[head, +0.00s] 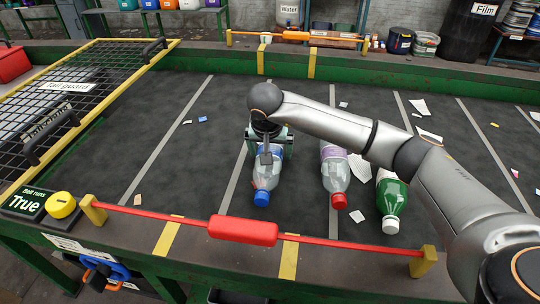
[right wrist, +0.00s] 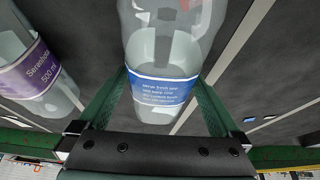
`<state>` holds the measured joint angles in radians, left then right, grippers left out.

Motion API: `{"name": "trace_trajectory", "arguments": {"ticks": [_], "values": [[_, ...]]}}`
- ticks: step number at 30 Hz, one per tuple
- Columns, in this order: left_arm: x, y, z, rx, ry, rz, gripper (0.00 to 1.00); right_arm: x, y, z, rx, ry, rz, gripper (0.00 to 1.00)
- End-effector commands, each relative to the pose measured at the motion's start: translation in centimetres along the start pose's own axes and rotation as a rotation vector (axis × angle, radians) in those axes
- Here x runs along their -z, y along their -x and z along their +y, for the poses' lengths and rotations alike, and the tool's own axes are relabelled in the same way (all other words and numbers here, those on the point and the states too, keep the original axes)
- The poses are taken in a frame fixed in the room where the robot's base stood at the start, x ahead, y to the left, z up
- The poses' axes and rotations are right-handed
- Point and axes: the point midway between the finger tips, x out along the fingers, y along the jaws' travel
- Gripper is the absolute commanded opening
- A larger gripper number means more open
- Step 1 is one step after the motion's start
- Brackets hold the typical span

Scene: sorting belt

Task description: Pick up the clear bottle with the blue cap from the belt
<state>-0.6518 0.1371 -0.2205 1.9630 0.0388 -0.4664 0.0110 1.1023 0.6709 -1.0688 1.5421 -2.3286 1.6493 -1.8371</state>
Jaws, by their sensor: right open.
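The clear bottle with the blue cap (head: 267,178) lies on the dark belt (head: 170,185), its cap toward the front edge. My right gripper (head: 266,150) is above its rear part and hides some of it. In the right wrist view the clear bottle (right wrist: 160,75) has a blue label and shows between the two green fingers of my right gripper (right wrist: 161,82). The fingers are apart, one on each side of the bottle. Whether they touch it cannot be told. My left gripper is not in view.
Right of it lie a clear red-capped bottle (head: 335,178), with a purple label in the right wrist view (right wrist: 38,75), and a green white-capped bottle (head: 391,198). A red bar (head: 244,230) crosses the front edge. A mesh guard (head: 75,105) covers the left. Paper scraps dot the belt.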

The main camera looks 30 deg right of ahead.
Motion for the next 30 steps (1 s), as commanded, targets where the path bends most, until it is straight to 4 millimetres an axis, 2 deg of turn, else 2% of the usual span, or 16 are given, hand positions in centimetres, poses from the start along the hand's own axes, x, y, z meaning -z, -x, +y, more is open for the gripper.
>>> {"name": "trace_trajectory", "arguments": {"ticks": [11,30], "values": [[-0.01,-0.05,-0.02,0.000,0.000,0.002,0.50,-0.06,-0.18,0.03,0.000,-0.001,0.000,1.00],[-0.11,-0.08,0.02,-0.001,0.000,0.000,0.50,-0.08,-0.19,0.03,-0.001,-0.001,-0.001,0.29]]}}
